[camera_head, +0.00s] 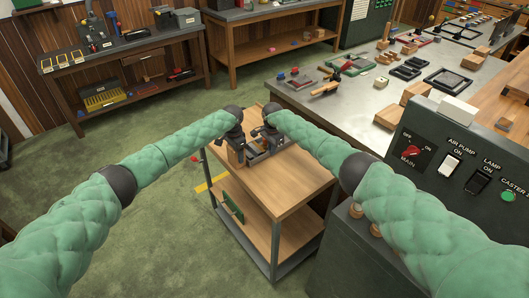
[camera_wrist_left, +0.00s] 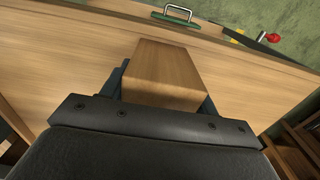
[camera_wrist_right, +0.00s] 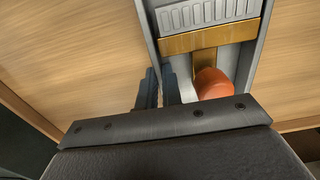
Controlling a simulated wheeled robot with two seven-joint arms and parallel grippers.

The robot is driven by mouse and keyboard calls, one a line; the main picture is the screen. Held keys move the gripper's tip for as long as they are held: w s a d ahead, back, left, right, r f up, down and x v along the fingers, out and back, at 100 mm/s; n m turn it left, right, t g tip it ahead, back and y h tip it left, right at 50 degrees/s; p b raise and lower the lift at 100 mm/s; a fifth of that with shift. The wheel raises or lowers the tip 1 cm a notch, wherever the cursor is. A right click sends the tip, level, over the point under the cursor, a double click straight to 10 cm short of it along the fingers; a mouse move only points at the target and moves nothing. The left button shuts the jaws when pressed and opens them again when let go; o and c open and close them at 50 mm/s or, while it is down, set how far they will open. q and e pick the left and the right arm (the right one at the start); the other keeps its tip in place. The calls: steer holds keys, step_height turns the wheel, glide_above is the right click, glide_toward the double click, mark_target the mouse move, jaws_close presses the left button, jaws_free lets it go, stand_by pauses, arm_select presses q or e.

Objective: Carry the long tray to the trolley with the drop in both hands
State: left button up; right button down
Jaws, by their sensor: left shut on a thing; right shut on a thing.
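The long tray (camera_head: 268,154) is grey metal and lies on or just above the trolley's wooden top (camera_head: 284,183); I cannot tell if it touches. In the right wrist view the tray (camera_wrist_right: 250,65) holds a ribbed grey piece, a brass bar (camera_wrist_right: 210,38) and an orange-red knob (camera_wrist_right: 212,83). My right gripper (camera_head: 270,138) is shut on the tray's side wall. My left gripper (camera_head: 238,144) is shut on a wooden block (camera_wrist_left: 165,75), seen between its fingers in the left wrist view. Whether the block belongs to the tray is unclear. The arms partly hide the tray.
The trolley has a lower shelf (camera_head: 265,233), a green handled part (camera_head: 232,206) and a red knob (camera_head: 194,158). A grey-topped bench (camera_head: 345,113) with frames and wooden blocks stands close on the right, with a switch panel (camera_head: 450,160). Green floor is open to the left.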

arm_select(q)
steer(key=o, duration=1.1)
steer(key=shift+f, duration=0.1)
arm_select(e)
steer(key=c, duration=1.9)
jaws_free()
steer(key=shift+f, duration=0.1)
arm_select(q)
steer(key=o, duration=0.3)
arm_select(e)
steer(key=o, duration=0.3)
arm_select(q)
steer(key=shift+o, duration=0.2)
steer(key=shift+s+r, duration=0.15)
steer(key=shift+r, duration=0.05)
arm_select(e)
steer(key=shift+o, duration=0.2)
steer(key=shift+s+r, duration=0.15)
steer(key=shift+r, duration=0.05)
arm_select(q)
steer(key=shift+r, duration=0.25)
arm_select(e)
steer(key=shift+f, duration=0.1)
arm_select(q)
step_height(320, 180, up, 11)
steer(key=shift+f, duration=0.15)
steer(key=shift+r, duration=0.35)
arm_select(e)
step_height(320, 180, up, 12)
